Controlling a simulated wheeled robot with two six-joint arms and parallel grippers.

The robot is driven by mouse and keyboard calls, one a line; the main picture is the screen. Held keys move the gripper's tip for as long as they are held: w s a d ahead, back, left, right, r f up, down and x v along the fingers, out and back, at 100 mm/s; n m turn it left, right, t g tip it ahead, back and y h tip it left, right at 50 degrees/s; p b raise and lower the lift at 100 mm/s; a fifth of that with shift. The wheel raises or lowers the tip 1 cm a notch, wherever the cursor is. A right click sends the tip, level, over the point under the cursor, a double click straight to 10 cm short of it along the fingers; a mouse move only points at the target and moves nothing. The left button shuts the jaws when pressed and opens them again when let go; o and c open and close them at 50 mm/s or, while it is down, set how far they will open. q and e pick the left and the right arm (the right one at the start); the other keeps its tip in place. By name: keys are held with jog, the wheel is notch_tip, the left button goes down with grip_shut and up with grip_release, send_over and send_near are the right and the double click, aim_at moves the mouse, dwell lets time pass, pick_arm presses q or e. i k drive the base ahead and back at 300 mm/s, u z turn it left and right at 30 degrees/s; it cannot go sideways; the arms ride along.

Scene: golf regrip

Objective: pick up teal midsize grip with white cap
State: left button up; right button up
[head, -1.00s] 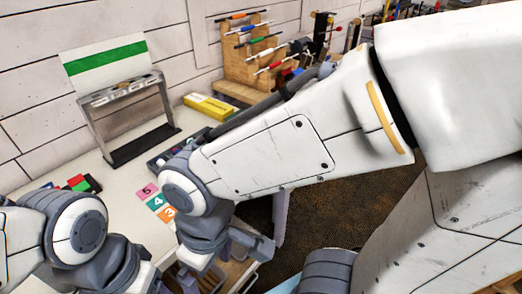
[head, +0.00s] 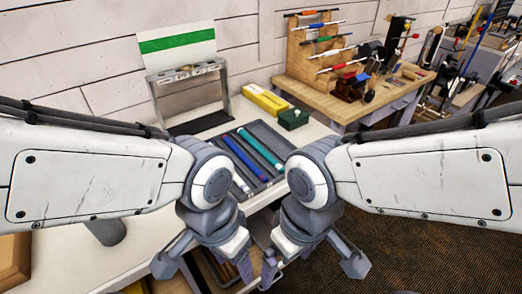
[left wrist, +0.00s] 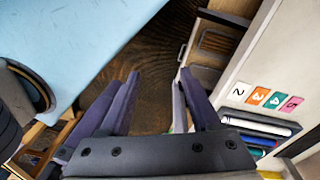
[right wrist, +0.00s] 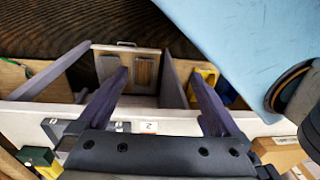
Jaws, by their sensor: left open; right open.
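A teal grip (head: 260,150) lies in the dark grey tray (head: 284,134) on the white table, right of a blue grip (head: 239,154). I cannot make out whether its end has a white cap. My left gripper (head: 205,266) is open and empty, nearer to me than the tray, past the table's front edge. My right gripper (head: 312,266) is open and empty, to the right of it. In the left wrist view the open fingers (left wrist: 158,78) have nothing between them. In the right wrist view the open fingers (right wrist: 158,74) point at open drawers, holding nothing.
A yellow box (head: 265,101) and a dark green box (head: 293,118) stand behind the tray. A metal stand (head: 190,92) is at the back left, and a wooden rack (head: 318,60) at the back right. Numbered cards (left wrist: 257,96) lie beside the tray. Open drawers (right wrist: 130,70) are below the table edge.

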aim_at(243, 133)
jog(key=z, duration=1.95)
jog(key=i, duration=0.95)
jog(key=u, duration=3.35)
jog(key=i, duration=0.5)
jog(key=z, duration=0.1)
